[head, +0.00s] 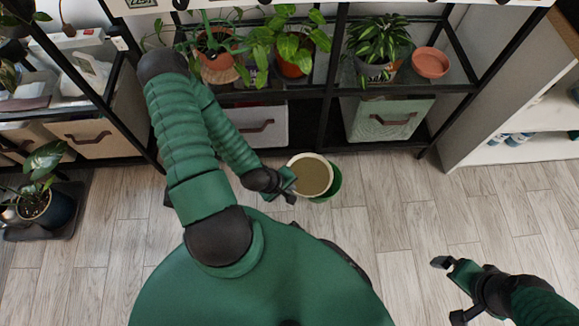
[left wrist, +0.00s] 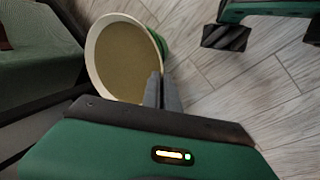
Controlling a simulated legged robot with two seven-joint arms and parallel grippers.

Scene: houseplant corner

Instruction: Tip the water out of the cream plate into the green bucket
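The cream plate (head: 329,179) is round with a pale rim and holds murky brownish water. It also shows in the left wrist view (left wrist: 91,57), water surface in full sight. The green bucket (head: 337,186) is below the plate, mostly hidden by it; a strip of its side shows at the plate's right, and in the left wrist view (left wrist: 158,42). My left gripper (head: 290,187) is at the plate's near-left rim, its fingers (left wrist: 162,90) close together on the rim. My right gripper (head: 450,290) is open and empty above the floor at the right.
Black shelves (head: 330,90) with potted plants, a terracotta saucer (head: 430,63) and storage boxes (head: 388,118) stand just behind the bucket. A potted plant (head: 45,200) stands on a dark tray at the left. The wooden floor (head: 400,200) right of the bucket is clear.

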